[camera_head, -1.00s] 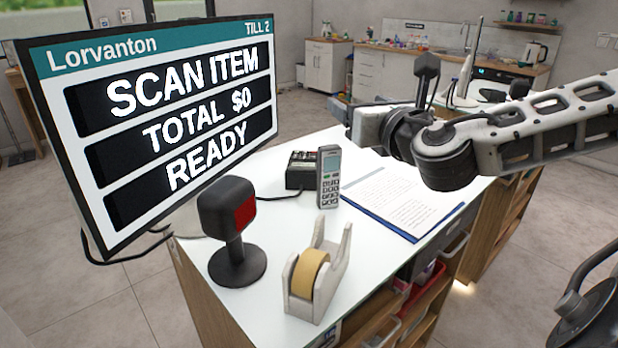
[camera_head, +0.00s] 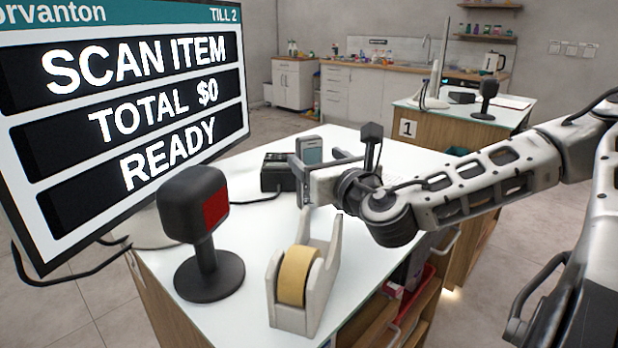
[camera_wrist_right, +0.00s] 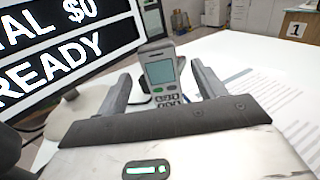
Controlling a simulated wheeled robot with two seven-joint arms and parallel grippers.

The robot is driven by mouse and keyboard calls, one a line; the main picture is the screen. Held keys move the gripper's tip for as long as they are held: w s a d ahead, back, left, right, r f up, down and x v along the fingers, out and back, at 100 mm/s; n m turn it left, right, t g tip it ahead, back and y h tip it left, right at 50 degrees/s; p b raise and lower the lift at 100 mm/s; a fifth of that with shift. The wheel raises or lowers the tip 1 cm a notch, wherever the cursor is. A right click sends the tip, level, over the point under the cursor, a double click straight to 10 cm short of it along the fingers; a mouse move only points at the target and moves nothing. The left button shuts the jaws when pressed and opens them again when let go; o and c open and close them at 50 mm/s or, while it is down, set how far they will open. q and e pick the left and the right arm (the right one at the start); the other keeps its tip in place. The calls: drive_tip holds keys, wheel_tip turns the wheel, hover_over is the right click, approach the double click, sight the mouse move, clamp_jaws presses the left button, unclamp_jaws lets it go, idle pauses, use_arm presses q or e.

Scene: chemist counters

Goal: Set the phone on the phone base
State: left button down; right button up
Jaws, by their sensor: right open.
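The phone (camera_head: 311,150), grey with a small screen and keypad, stands upright on the white counter, its lower part hidden behind my right gripper (camera_head: 318,170). In the right wrist view the phone (camera_wrist_right: 160,72) stands between the two spread fingers of my right gripper (camera_wrist_right: 162,86), with gaps on both sides. The jaws are open and not closed on it. A black boxy unit with a cable, which looks like the phone base (camera_head: 274,174), sits on the counter just left of the phone. My left gripper is not in view.
A till monitor (camera_head: 128,100) stands at the left. A black scanner on a round foot (camera_head: 208,240) and a tape dispenser (camera_head: 303,285) stand at the counter's front. Papers (camera_wrist_right: 262,100) lie right of the gripper. Another counter (camera_head: 455,128) stands behind.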

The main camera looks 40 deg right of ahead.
sight(313, 155)
drive_tip(key=shift+b+x, duration=0.9)
drive_tip(key=shift+x, duration=1.7)
drive_tip(key=shift+w+d, duration=0.15)
drive_tip(key=shift+w, duration=0.35)
drive_tip(key=c, duration=1.2)
drive_tip(key=shift+r, duration=0.1)
